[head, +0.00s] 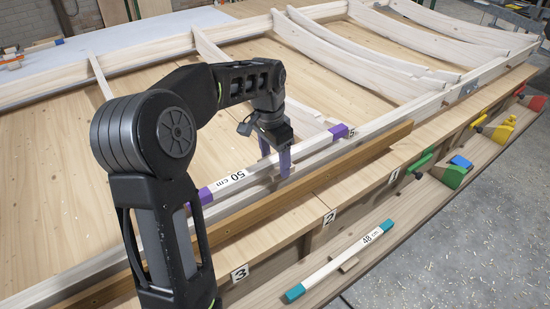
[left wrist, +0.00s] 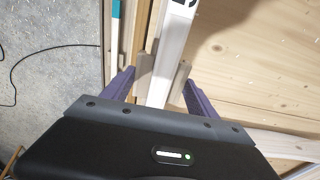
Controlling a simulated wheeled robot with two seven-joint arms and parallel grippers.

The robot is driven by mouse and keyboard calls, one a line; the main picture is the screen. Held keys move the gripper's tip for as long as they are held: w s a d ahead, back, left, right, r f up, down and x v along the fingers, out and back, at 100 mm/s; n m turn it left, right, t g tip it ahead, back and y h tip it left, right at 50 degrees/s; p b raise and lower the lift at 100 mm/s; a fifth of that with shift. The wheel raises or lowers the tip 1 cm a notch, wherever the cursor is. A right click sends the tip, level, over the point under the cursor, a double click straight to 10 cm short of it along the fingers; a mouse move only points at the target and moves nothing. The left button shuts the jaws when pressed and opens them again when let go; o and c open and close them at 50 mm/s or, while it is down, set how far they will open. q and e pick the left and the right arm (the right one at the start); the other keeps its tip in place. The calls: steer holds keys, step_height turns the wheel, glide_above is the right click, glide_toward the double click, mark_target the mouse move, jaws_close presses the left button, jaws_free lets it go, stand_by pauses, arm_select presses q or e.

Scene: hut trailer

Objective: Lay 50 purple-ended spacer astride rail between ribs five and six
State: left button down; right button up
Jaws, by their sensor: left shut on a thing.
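The 50 cm spacer (head: 237,179) is a pale bar with purple ends, lying along the line of the near rail (head: 262,192). One purple end is by a rib at the left, the other by the rib marked 5 (head: 352,133). My left gripper (head: 276,162) points down and is shut on the spacer near its middle. In the left wrist view the spacer (left wrist: 173,55) runs between the two purple fingers (left wrist: 160,90). Whether its underside touches the rail I cannot tell. My right gripper is not in view.
A 48 cm spacer with teal ends (head: 340,262) lies on the near shelf. Green (head: 420,162), yellow and red clamps line the shelf to the right. Curved ribs (head: 420,45) stand across the panel behind. My left arm hides part of the frame at the left.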

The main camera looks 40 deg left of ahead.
mark_target(275, 169)
arm_select(q)
steer(key=shift+f, duration=0.15)
stand_by(0.3)
steer(key=shift+f+b, duration=0.7)
steer(key=shift+f, duration=0.2)
steer(key=shift+f+b, duration=0.4)
steer(key=shift+f, duration=0.25)
stand_by(0.4)
steer(key=shift+c, duration=0.8)
jaws_free()
steer(key=r, duration=0.7)
steer(key=shift+s+r, duration=0.35)
steer(key=shift+s, duration=0.05)
